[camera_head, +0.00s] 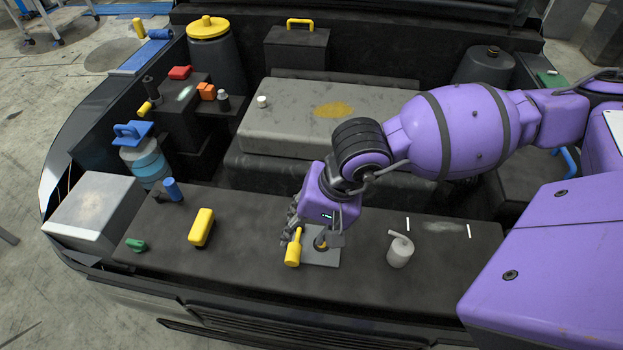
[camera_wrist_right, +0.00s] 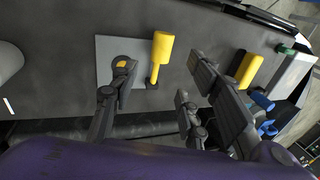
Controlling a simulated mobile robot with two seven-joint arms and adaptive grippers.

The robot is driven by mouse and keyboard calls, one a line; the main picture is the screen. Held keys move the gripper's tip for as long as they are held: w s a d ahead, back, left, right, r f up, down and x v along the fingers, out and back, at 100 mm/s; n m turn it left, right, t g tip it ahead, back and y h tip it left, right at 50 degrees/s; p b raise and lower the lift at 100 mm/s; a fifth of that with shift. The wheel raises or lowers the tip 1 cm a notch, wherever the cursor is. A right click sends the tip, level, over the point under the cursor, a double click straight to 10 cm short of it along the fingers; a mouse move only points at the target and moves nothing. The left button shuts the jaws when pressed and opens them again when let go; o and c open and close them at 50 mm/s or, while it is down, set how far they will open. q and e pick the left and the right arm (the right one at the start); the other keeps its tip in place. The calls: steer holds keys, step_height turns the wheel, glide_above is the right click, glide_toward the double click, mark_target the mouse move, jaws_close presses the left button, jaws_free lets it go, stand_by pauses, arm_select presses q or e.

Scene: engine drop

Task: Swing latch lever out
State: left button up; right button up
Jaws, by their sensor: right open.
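The yellow latch lever (camera_head: 292,252) stands at the left edge of a small grey plate (camera_head: 328,260) on the dark front panel. In the right wrist view the lever (camera_wrist_right: 162,50) has a thick yellow head and a thin stem, beside the plate (camera_wrist_right: 104,46). My right gripper (camera_head: 312,236) is open and low over the plate. In the wrist view the lever lies between its spread fingers (camera_wrist_right: 160,85), with a visible gap to the right-hand fingers. The left-hand finger partly covers a dark ring with a yellow part on the plate. My left gripper is not in view.
A yellow block handle (camera_head: 202,227) stands to the left on the dark front panel (camera_head: 255,215). A grey cylinder with a bent spout (camera_head: 400,250) stands to the right. A green knob (camera_head: 135,245) and blue cap (camera_head: 172,189) are farther left. The panel between these is clear.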

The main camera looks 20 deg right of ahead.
mark_target(294, 251)
steer(key=shift+s+a+f, duration=0.6)
steer(key=shift+a+f, duration=0.3)
steer(key=shift+f, duration=0.05)
steer(key=x, duration=0.4)
steer(key=shift+w+d, duration=0.2)
steer(key=shift+w, duration=0.1)
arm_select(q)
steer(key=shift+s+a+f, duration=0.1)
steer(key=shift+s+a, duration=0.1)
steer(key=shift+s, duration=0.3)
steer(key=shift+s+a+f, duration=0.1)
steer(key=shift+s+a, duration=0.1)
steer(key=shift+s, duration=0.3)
arm_select(e)
steer(key=shift+w+a+f, duration=0.1)
steer(key=shift+a+f, duration=0.05)
steer(key=shift+f, duration=0.45)
jaws_close()
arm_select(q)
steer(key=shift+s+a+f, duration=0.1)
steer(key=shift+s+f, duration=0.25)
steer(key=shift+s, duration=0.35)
